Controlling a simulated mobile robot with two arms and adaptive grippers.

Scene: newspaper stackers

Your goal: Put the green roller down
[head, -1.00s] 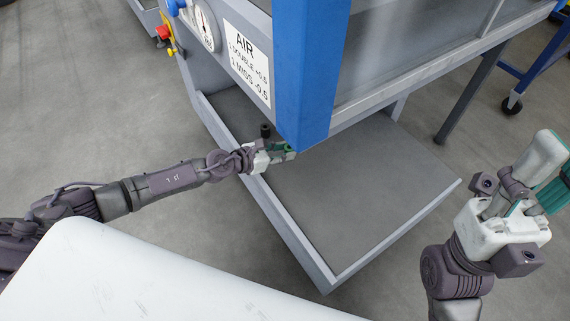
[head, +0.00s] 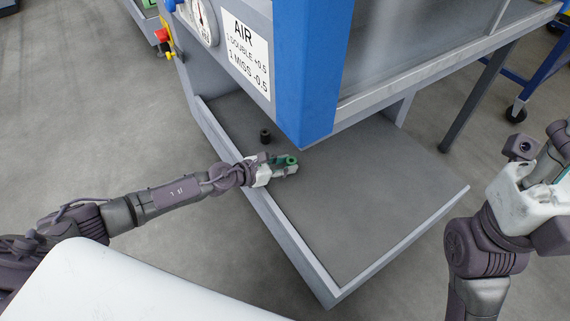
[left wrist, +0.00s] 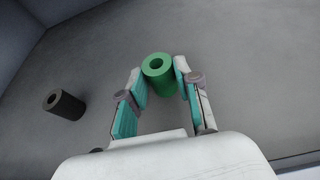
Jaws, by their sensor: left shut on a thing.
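The green roller (head: 290,160), a short hollow cylinder, is between the fingertips of my left gripper (head: 284,168), over the grey tray floor under the machine. In the left wrist view the green roller (left wrist: 158,70) stands near upright with its open end facing the camera. My left gripper (left wrist: 160,80) is shut on its sides. I cannot tell whether the roller's lower end touches the tray floor. My right gripper (head: 551,172) is at the right edge of the head view, away from the roller; its fingertips are partly cut off.
A dark roller (head: 265,136) stands on the tray near the green one and also shows in the left wrist view (left wrist: 64,104). The grey tray (head: 300,258) has a raised rim. A blue machine post (head: 305,75) hangs above. The tray's front right area is clear.

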